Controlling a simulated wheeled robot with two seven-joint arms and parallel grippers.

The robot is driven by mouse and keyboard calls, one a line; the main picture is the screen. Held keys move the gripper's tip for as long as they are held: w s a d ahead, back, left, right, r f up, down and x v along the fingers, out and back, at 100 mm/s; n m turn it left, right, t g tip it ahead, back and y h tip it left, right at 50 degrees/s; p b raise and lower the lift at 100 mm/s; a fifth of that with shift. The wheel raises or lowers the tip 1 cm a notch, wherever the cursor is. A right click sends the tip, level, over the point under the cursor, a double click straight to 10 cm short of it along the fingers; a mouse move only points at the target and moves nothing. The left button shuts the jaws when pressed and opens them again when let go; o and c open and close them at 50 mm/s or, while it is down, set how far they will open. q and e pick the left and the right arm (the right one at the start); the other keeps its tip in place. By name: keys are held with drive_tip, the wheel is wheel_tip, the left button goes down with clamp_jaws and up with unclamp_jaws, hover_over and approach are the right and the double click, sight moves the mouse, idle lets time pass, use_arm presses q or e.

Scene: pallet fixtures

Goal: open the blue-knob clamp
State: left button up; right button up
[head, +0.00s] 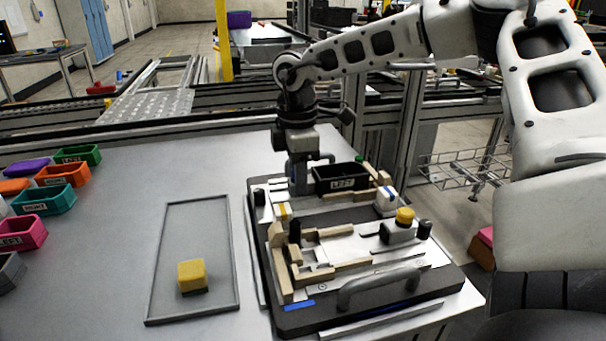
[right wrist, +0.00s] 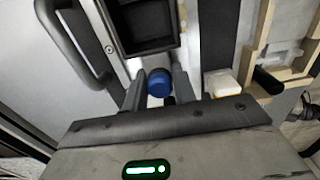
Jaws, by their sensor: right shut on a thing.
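The blue knob (right wrist: 159,82) of the clamp shows in the right wrist view, between the two fingers of my right gripper (right wrist: 157,92). The fingers are shut on it. In the head view my right gripper (head: 298,178) points down at the far left part of the dark pallet fixture (head: 300,318), beside the black bin (head: 342,183). The blue knob is hidden there behind the gripper. The clamp's arm and body are mostly covered, so I cannot tell how it stands. My left gripper is not in view.
A clamp with a yellow knob (head: 404,215) and wooden blocks (head: 315,275) stand on the fixture's near part. A grey handle (head: 378,285) rises at its front. A tray (head: 195,240) with a yellow block (head: 192,275) lies left. Coloured bins line the left edge.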

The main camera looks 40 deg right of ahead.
drive_tip(key=shift+w+a+b, duration=0.2)
drive_tip(key=shift+a+b, duration=0.1)
drive_tip(key=shift+b, duration=0.1)
drive_tip(key=shift+w+a+b, duration=0.45)
drive_tip(key=shift+a+b, duration=0.2)
drive_tip(key=shift+a, duration=0.2)
drive_tip(key=o, duration=0.8)
drive_tip(key=shift+c, duration=0.2)
wheel_tip(320, 180, up, 8)
drive_tip(key=p, duration=0.4)
idle(0.6)
